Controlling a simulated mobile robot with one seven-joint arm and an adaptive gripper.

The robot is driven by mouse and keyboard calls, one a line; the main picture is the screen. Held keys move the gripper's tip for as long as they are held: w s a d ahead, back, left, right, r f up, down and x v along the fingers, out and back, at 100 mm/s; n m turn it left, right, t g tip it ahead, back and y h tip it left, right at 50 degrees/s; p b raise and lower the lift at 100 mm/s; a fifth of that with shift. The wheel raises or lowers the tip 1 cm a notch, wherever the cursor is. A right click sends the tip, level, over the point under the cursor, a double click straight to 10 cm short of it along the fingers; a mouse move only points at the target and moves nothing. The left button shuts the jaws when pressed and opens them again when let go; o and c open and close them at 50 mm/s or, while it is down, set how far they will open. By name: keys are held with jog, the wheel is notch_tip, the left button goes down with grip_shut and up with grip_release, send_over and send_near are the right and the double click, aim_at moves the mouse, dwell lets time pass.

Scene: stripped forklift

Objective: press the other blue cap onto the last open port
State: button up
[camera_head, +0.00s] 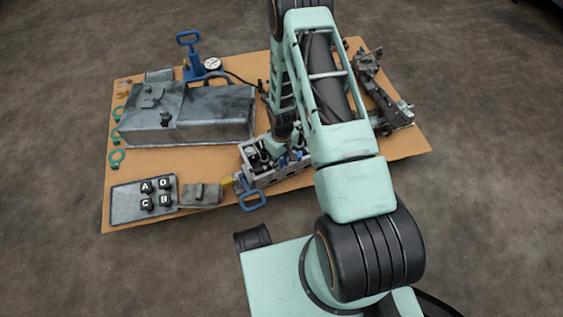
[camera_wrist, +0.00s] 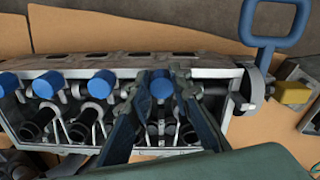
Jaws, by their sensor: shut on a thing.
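My gripper (camera_wrist: 162,76) is shut on a blue cap (camera_wrist: 161,88) in the wrist view, one finger on each side of it. The held cap is at the front of a grey valve block (camera_wrist: 210,73), in line with its upper row. Three more blue caps, a left one (camera_wrist: 8,84), a middle one (camera_wrist: 47,84) and a nearer one (camera_wrist: 102,83), sit along that row. The port behind the held cap is hidden, so I cannot tell if the cap is seated. In the head view, my arm hides part of the valve block (camera_head: 262,178).
Black hoses (camera_wrist: 88,125) and fittings crowd the space below the caps. A blue handle (camera_wrist: 274,42) stands at the block's right end, near a yellow piece (camera_wrist: 292,92). In the head view, a grey tank (camera_head: 205,112) and a lettered control panel (camera_head: 125,202) lie on the cardboard sheet (camera_head: 200,160).

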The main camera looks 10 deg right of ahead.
jog(key=o, duration=0.8)
notch_tip(320, 180, up, 12)
jog(key=shift+r, duration=0.1)
dwell(0.4)
